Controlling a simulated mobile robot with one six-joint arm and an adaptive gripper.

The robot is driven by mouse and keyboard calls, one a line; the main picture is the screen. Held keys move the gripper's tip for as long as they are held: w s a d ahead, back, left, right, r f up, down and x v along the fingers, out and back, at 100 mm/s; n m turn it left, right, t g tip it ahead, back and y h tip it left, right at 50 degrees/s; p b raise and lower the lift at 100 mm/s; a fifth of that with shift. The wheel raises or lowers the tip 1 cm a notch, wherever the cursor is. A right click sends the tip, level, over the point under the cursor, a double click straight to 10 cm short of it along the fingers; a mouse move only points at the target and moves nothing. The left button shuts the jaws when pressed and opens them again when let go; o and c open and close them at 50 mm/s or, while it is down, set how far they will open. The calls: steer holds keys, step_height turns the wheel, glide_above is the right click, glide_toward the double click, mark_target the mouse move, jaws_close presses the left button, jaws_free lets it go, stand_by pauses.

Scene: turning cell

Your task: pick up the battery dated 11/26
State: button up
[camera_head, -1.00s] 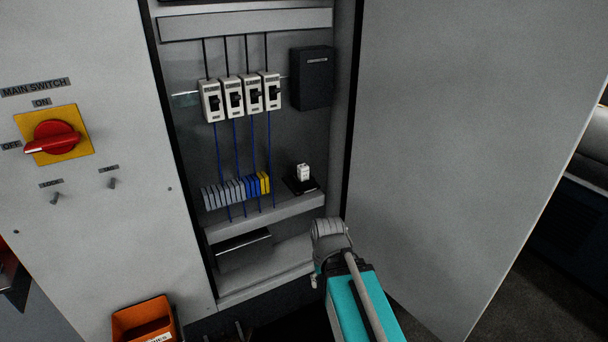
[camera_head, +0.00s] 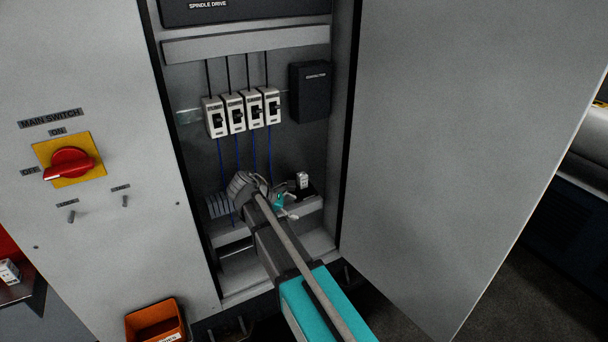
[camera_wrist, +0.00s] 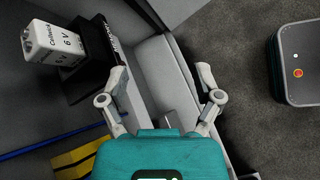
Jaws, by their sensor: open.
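A white block battery (camera_head: 302,181) stands upright on a small black holder (camera_head: 303,193) at the right end of the shelf inside the open cabinet. In the wrist view the battery (camera_wrist: 52,43) lies at the upper left, marked "Cellwick 6 V"; I cannot read a date on it. My gripper (camera_head: 292,203) is inside the cabinet, just left of and below the battery. In the wrist view my gripper (camera_wrist: 161,73) is open and empty, with the battery outside the fingers to the left. A second white block (camera_head: 9,271), like a battery, sits on a ledge at far left; its print is unreadable.
Terminal blocks (camera_head: 219,205) and blue wires stand left of my gripper, partly hidden by my arm. Several breakers (camera_head: 236,115) and a black box (camera_head: 311,91) are above. The open door (camera_head: 450,140) bounds the right side. An orange bin (camera_head: 155,322) is lower left.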

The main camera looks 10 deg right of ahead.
mark_target(300, 175)
steer(key=w+a+r+n+t+h+p, duration=0.2)
steer(key=w+a+r+n, duration=0.4)
steer(key=r, duration=0.3)
steer(key=shift+w+a+h, duration=0.3)
steer(key=shift+a+h, duration=0.35)
steer(key=shift+h, duration=0.15)
steer(key=shift+b+x, duration=1.25)
steer(key=shift+x, duration=3.05)
steer(key=shift+w, duration=0.1)
steer(key=shift+b+x, duration=0.95)
steer(key=shift+x, duration=1.65)
steer(key=shift+f, duration=0.1)
